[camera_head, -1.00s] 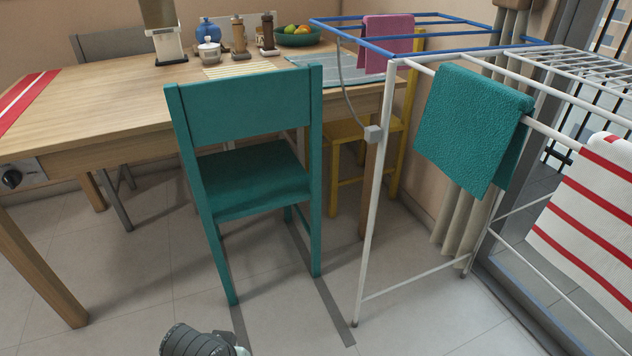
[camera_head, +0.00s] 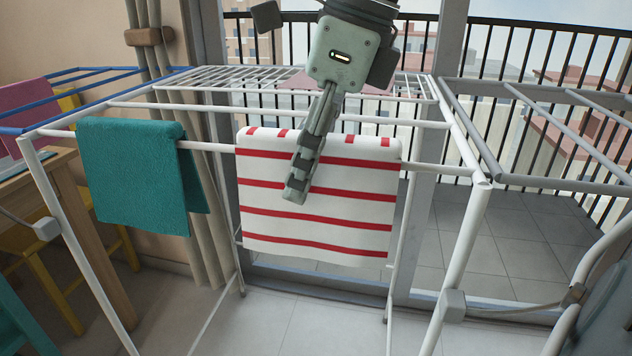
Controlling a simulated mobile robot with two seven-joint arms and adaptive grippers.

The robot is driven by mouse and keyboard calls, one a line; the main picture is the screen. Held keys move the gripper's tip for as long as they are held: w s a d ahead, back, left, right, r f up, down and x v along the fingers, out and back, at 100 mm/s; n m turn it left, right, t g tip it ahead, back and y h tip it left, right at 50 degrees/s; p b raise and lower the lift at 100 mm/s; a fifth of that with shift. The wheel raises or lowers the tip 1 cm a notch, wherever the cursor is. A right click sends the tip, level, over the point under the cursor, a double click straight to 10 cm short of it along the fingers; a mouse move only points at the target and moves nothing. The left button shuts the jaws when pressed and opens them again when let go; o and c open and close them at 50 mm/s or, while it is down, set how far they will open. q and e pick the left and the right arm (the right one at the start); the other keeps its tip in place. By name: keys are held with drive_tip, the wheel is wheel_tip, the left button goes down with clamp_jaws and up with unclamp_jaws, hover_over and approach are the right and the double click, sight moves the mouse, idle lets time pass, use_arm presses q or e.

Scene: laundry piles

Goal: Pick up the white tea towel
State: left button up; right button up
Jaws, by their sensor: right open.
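The white tea towel (camera_head: 345,232) with red stripes hangs folded over a front rail of the white drying rack (camera_head: 468,232). Its front face hangs down flat. My right gripper (camera_head: 297,188) comes down from the top centre, with its fingers over the upper left part of the towel in the picture. The fingers are seen nearly edge-on and cover a strip of the towel. The gripper is open and no cloth shows pinched in it. Whether it touches the towel I cannot tell. My left gripper is not in view.
A teal towel (camera_head: 130,170) hangs on the same rail to the left. A pink cloth (camera_head: 25,105) and a blue-railed rack part (camera_head: 100,70) are at the far left. Grey rack bars (camera_head: 560,187) extend right. A balcony railing (camera_head: 560,60) stands behind.

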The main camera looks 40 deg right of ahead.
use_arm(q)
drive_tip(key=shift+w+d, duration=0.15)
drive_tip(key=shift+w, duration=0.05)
use_arm(e)
drive_tip(key=shift+w+a+f, duration=0.1)
drive_tip(key=shift+f, duration=0.3)
drive_tip(key=shift+c, duration=0.2)
drive_tip(key=c, duration=1.3)
drive_tip(key=shift+r, duration=0.2)
